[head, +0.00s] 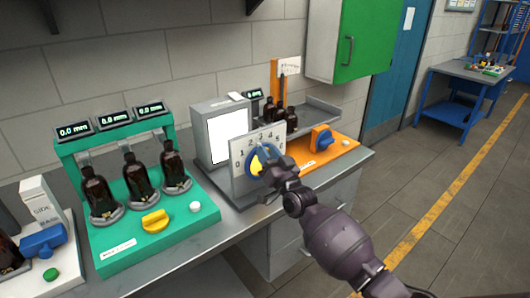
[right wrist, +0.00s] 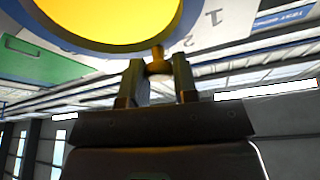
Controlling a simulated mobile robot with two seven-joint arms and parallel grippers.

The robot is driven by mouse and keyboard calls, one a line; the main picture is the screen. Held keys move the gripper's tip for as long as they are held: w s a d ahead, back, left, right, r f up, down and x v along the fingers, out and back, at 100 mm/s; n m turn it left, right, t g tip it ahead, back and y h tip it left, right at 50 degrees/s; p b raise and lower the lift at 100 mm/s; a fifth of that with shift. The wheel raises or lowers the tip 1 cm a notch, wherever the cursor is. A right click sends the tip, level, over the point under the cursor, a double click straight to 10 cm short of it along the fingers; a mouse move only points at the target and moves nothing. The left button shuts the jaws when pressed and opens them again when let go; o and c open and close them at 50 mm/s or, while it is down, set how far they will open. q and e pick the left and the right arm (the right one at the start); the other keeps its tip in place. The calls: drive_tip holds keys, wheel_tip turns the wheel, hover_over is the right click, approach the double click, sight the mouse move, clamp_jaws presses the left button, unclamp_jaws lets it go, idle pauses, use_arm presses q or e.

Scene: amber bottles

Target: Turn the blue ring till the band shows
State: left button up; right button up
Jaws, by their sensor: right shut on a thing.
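The blue ring (head: 252,166) is mounted on an upright grey plate (head: 239,184) with a printed number scale, on the counter. A yellow disc (head: 256,160) shows inside the ring. My right gripper (head: 268,171) reaches the dial from the lower right and covers part of it. In the right wrist view, the blue ring (right wrist: 45,42) and yellow disc (right wrist: 115,15) fill the top. I cannot make out a separate band. My left gripper is not in view.
A green stand (head: 165,222) with amber bottles and a yellow knob is left of the dial. An orange base (head: 327,150) with a blue knob is on its right. A white screen (head: 229,135) stands behind.

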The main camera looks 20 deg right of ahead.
drive_tip(key=m, duration=0.1)
drive_tip(key=d+m+h, duration=0.1)
drive_tip(key=m, duration=0.1)
drive_tip(key=shift+w+h+p, duration=0.2)
drive_tip(key=shift+h+p, duration=0.1)
drive_tip(key=shift+p, duration=0.05)
drive_tip(key=o, duration=0.9)
drive_tip(key=shift+s, duration=0.1)
drive_tip(key=v, duration=1)
drive_tip(key=shift+s+f+b, duration=0.1)
drive_tip(key=shift+s+b, duration=0.25)
